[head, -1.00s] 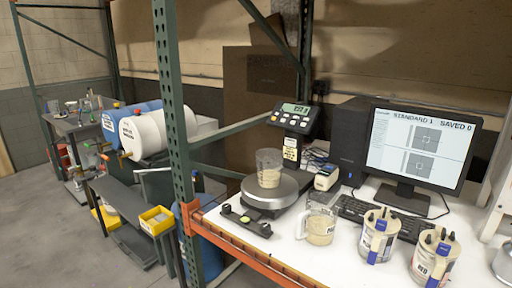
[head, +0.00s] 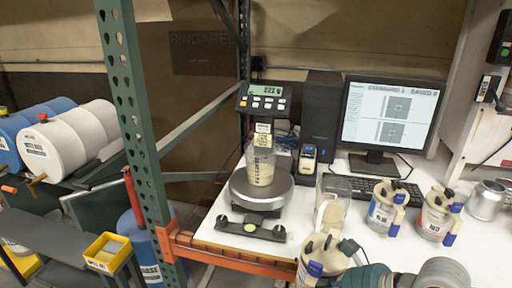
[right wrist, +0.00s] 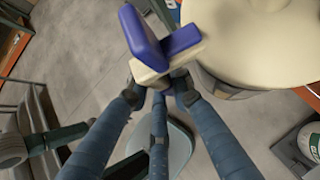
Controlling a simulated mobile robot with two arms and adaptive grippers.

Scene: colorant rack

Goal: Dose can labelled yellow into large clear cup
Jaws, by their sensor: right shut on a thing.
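A cream can (head: 322,252) with a blue lever is at the bottom centre of the head view; its label cannot be read. My right gripper (right wrist: 160,88) is shut on this can's handle part, beside its pale round body in the right wrist view (right wrist: 265,35). A clear cup (head: 261,165) with beige contents stands upright on the scale's round plate. A clear jug (head: 331,203) with a handle and beige contents stands right of the scale. My left gripper is not in view.
The scale (head: 262,192) has a lit display (head: 265,91) behind it. Two similar cans (head: 384,208) (head: 437,217) and a silver can (head: 486,201) stand at the right. A keyboard and monitor (head: 391,119) are behind. A green rack post (head: 138,130) rises at the left.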

